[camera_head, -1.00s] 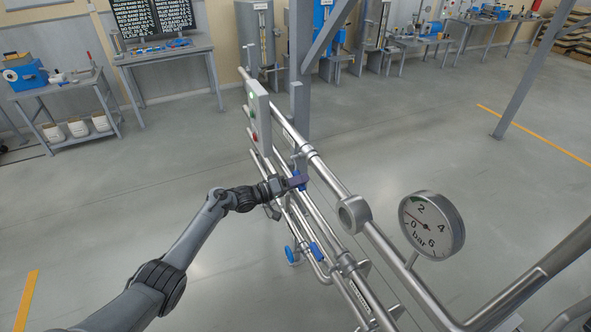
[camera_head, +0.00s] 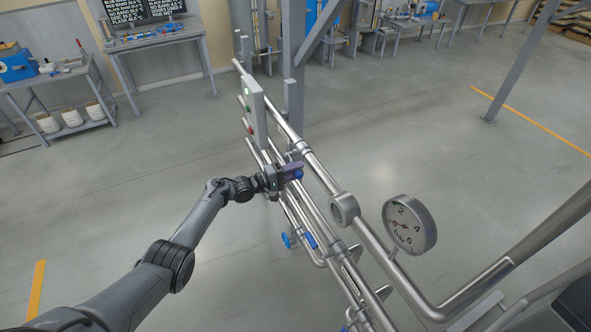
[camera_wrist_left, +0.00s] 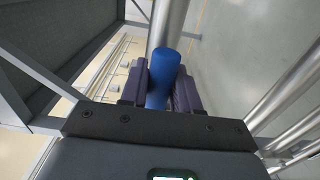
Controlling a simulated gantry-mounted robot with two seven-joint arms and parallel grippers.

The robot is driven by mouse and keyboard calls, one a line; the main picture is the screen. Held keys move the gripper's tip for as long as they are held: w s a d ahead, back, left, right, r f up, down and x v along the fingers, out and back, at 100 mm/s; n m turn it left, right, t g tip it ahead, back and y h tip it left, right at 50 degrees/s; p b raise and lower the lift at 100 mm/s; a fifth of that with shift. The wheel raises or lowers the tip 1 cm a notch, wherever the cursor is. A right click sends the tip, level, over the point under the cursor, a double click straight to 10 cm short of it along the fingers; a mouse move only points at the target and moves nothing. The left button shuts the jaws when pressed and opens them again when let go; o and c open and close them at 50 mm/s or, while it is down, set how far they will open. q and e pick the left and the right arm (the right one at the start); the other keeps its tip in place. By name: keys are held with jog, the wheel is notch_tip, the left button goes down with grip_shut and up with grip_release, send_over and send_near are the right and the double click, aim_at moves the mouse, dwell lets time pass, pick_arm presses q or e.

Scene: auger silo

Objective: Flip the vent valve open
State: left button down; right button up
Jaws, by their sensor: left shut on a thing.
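My left gripper (camera_head: 293,172) is at the pipe rack in the head view, reached in from the left. Its dark purple fingers are shut on a blue valve handle (camera_head: 299,175). In the left wrist view the blue handle (camera_wrist_left: 163,78) is a rounded bar between the two fingers (camera_wrist_left: 160,92), with a steel pipe beyond it. The fingers cover part of the handle, and the valve body is hard to make out. My right gripper is not in view.
A blue handwheel (camera_head: 287,240) and another blue lever (camera_head: 311,240) sit lower on the pipes. A round pressure gauge (camera_head: 409,224) stands at the right. A grey button panel (camera_head: 254,108) with a lit green light is beyond the gripper. Open floor lies left.

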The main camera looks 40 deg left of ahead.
pick_arm(q)
jog(key=shift+r, duration=0.15)
jog(key=c, duration=1)
grip_release()
jog(key=shift+o, duration=0.2)
jog(key=shift+s, duration=0.1)
